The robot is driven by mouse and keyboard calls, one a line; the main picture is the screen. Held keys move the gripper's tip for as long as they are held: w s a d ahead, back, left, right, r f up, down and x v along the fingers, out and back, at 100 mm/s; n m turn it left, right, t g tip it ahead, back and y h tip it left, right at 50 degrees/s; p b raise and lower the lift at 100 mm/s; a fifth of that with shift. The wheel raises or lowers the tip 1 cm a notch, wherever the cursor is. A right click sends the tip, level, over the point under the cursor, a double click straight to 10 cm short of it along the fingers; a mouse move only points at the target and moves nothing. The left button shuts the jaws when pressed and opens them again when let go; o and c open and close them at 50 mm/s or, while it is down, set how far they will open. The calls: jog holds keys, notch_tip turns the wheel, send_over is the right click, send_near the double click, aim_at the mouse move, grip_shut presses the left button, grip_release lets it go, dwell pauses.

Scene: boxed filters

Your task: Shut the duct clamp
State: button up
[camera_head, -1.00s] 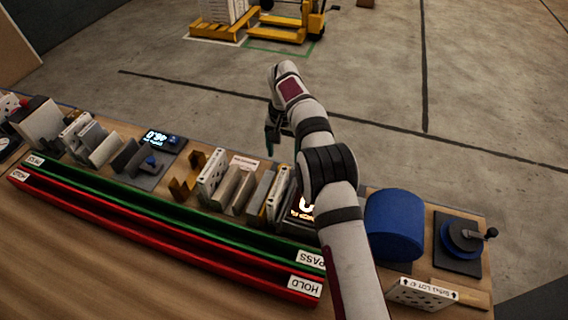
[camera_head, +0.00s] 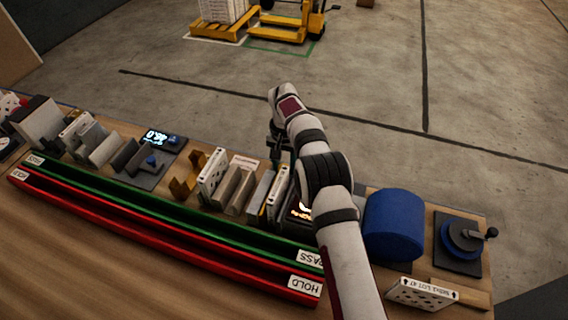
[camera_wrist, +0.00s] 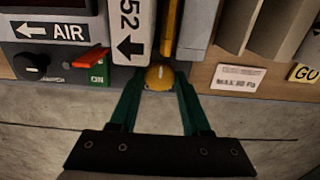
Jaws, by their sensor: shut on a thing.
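My gripper (camera_wrist: 158,96) shows in the wrist view with its green fingers closed on a round yellow knob (camera_wrist: 159,77) with a pale line on its face. A yellow bar (camera_wrist: 171,28) stands just behind the knob; I cannot tell whether they are joined. In the head view my gripper (camera_head: 280,158) points down at the far edge of the bench, behind the upright cartons, and the knob is hidden. I cannot tell for certain which part is the duct clamp.
A panel with an AIR arrow label (camera_wrist: 52,31), a black knob (camera_wrist: 32,67) and a red lever (camera_wrist: 91,58) sits left of my fingers. A white carton (camera_wrist: 132,30) stands close by. A blue drum (camera_head: 394,226) and a crank unit (camera_head: 462,241) stand right of my arm.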

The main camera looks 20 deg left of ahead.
grip_shut()
jog(key=shift+m, duration=0.3)
jog(key=m, duration=0.8)
jog(key=shift+m, duration=0.3)
jog(key=m, duration=0.8)
jog(key=shift+m, duration=0.5)
